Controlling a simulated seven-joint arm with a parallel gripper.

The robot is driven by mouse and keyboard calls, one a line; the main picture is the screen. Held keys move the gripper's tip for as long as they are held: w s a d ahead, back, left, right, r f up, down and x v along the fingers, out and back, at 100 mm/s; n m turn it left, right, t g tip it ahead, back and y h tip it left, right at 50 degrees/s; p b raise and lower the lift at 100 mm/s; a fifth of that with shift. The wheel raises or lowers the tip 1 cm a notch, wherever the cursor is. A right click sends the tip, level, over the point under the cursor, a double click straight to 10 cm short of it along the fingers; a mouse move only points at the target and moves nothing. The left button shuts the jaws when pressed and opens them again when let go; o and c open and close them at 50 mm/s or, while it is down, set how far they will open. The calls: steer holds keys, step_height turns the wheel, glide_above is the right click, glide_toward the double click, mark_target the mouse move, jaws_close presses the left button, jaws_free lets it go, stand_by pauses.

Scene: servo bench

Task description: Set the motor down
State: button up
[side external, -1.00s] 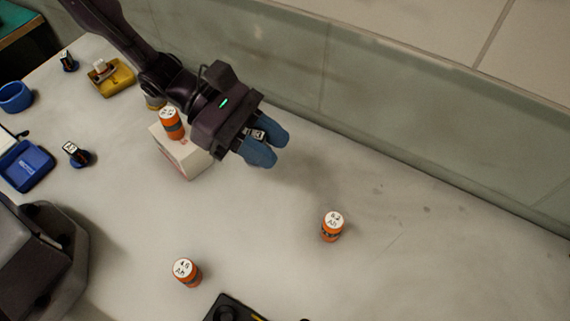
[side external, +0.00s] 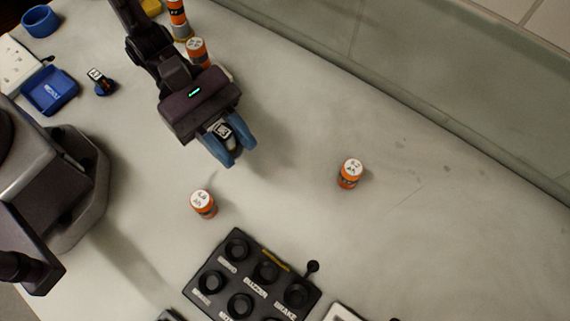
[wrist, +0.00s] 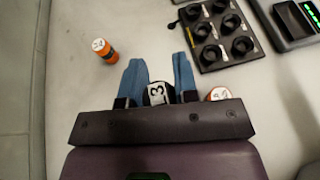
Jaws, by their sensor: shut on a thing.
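My gripper (side external: 226,150) is shut on a small dark motor (side external: 222,131) with a white label on top. The blue fingers lie on both sides of it. In the wrist view the motor (wrist: 157,93) sits between the fingers (wrist: 160,80), with a dark mark like a 3 on its label. I cannot tell how far the motor is above the bench. Another small labelled motor-like piece (side external: 102,82) stands at the upper left.
One orange cylinder (side external: 203,205) stands just below my gripper, another (side external: 349,173) to its right. A black socket panel (side external: 252,280) lies at the front. A blue tray (side external: 50,91) and blue ring (side external: 41,21) are at the left. The bench right of the gripper is mostly clear.

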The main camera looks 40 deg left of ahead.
steer(key=w+d+f, duration=0.1)
steer(key=f, duration=0.1)
steer(key=w+d+f, duration=0.3)
steer(key=d+f, duration=0.1)
steer(key=shift+w+f, duration=0.2)
steer(key=shift+f, duration=0.05)
steer(key=shift+w+d+f, duration=0.1)
steer(key=shift+f, duration=0.75)
steer(key=shift+w+d+f, duration=0.1)
steer(key=shift+f, duration=0.75)
steer(key=shift+s+f, duration=0.1)
steer(key=shift+f, duration=0.05)
steer(key=o, duration=0.9)
steer(key=shift+o, duration=0.2)
steer(key=shift+a+r, duration=0.1)
steer(key=shift+r, duration=0.1)
steer(key=v, duration=0.4)
steer(key=shift+a+r, duration=0.1)
steer(key=shift+a, duration=0.25)
step_height(320, 180, up, 7)
